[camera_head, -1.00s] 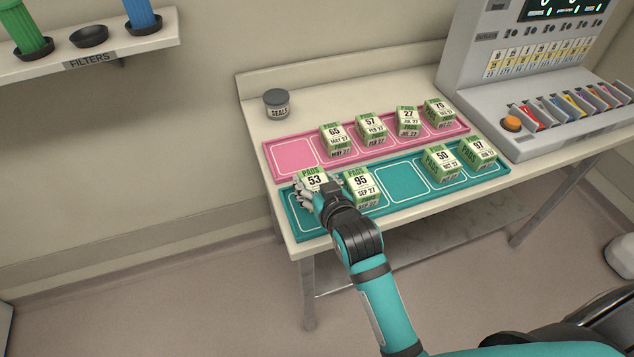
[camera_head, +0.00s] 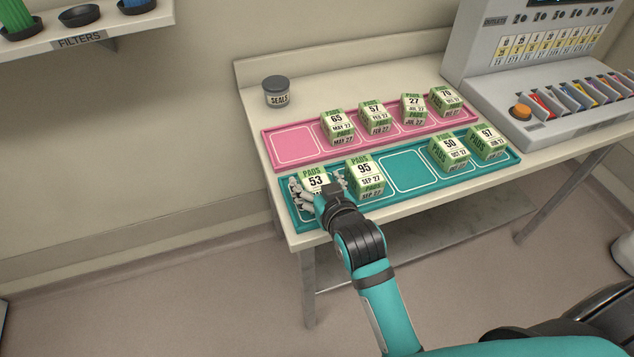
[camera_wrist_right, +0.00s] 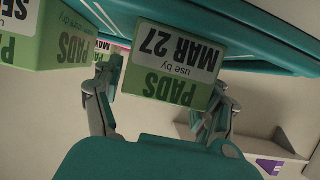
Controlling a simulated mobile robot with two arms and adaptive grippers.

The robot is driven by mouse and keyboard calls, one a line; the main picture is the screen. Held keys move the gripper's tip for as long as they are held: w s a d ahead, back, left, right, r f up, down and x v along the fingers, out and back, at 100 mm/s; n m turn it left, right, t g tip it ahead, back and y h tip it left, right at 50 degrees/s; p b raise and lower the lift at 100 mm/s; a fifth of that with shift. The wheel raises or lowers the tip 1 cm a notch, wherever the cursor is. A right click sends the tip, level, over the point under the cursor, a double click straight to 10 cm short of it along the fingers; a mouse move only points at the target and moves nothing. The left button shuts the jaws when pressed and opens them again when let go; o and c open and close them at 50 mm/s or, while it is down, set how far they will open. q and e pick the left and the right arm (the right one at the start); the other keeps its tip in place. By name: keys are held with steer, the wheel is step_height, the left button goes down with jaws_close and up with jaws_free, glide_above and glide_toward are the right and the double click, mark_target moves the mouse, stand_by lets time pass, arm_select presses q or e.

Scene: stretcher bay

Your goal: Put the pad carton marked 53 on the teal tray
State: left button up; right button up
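The pad carton marked 53 (camera_head: 316,181) is a green and white box in the leftmost space of the teal tray (camera_head: 403,172). It appears upright and resting there; its lower front is partly hidden by my right gripper (camera_head: 319,188). The gripper's fingers stand on both sides of the carton. In the right wrist view the carton (camera_wrist_right: 172,62) shows its "MAR 27" face between the spread fingers, which look slightly apart from its sides. My left gripper is not in view.
Carton 95 (camera_head: 365,172) stands close to the right of the fingers. Cartons 50 (camera_head: 450,148) and 97 (camera_head: 487,137) are further right on the teal tray. The pink tray (camera_head: 295,146) behind holds several cartons. A seals jar (camera_head: 276,92) stands at the back left.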

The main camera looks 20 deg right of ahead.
steer(key=shift+o, duration=0.3)
steer(key=shift+r, duration=0.2)
steer(key=shift+s+r+p, duration=0.2)
steer(key=shift+s+p, duration=0.05)
steer(key=shift+p, duration=0.05)
steer(key=p+v, duration=0.6)
steer(key=v, duration=0.5)
steer(key=shift+s, duration=0.25)
